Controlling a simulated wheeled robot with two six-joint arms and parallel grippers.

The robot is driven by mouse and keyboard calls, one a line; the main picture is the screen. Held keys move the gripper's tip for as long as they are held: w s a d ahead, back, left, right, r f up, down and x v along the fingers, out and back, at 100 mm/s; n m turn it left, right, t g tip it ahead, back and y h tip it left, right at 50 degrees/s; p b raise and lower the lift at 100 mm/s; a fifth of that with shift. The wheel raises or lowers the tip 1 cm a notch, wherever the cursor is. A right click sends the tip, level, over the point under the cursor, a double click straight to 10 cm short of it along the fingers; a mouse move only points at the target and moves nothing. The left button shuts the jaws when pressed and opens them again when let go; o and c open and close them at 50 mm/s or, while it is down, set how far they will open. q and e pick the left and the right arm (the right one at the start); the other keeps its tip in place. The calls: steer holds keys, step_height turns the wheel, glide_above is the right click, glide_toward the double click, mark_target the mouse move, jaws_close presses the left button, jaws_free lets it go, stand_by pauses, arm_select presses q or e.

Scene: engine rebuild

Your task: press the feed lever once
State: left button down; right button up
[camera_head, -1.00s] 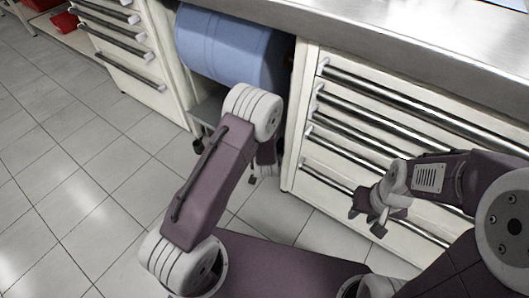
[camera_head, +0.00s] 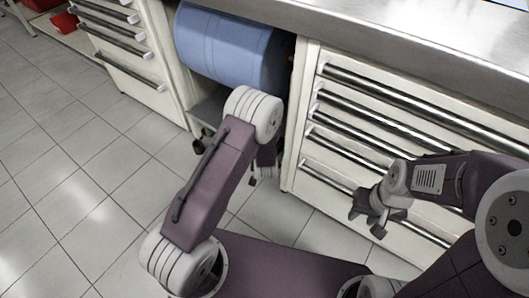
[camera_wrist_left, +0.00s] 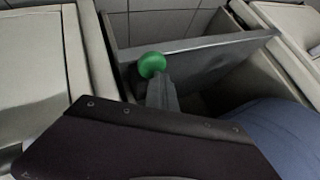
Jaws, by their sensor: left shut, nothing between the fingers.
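A round green knob (camera_wrist_left: 152,64) shows in the left wrist view, in front of a grey metal panel; it looks like the feed lever's end. My left gripper (camera_wrist_left: 160,84) appears as a grey tapered shape reaching up to the knob from my dark wrist housing. It is shut and empty. Whether it touches the knob cannot be told, and the lever's shaft is not clearly visible. In the head view my left gripper is mostly hidden behind my arm, below the blue roll (camera_head: 228,45). My right gripper (camera_head: 367,224) is open and empty before the drawer cabinet.
The blue roll sits in a bay under the steel worktop (camera_head: 400,35). A drawer cabinet (camera_head: 315,150) with long handles stands right of the bay, another cabinet (camera_head: 120,50) left of it. Red bins (camera_head: 63,22) are at far left. The tiled floor (camera_head: 80,200) is clear at left.

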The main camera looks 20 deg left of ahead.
arm_select(q)
steer(key=shift+s+f, duration=0.1)
steer(key=shift+f, duration=0.15)
steer(key=shift+r, duration=0.15)
stand_by(0.4)
steer(key=shift+r+p, duration=1.85)
steer(key=shift+p, duration=0.25)
step_height(320, 180, up, 5)
steer(key=p, duration=0.5)
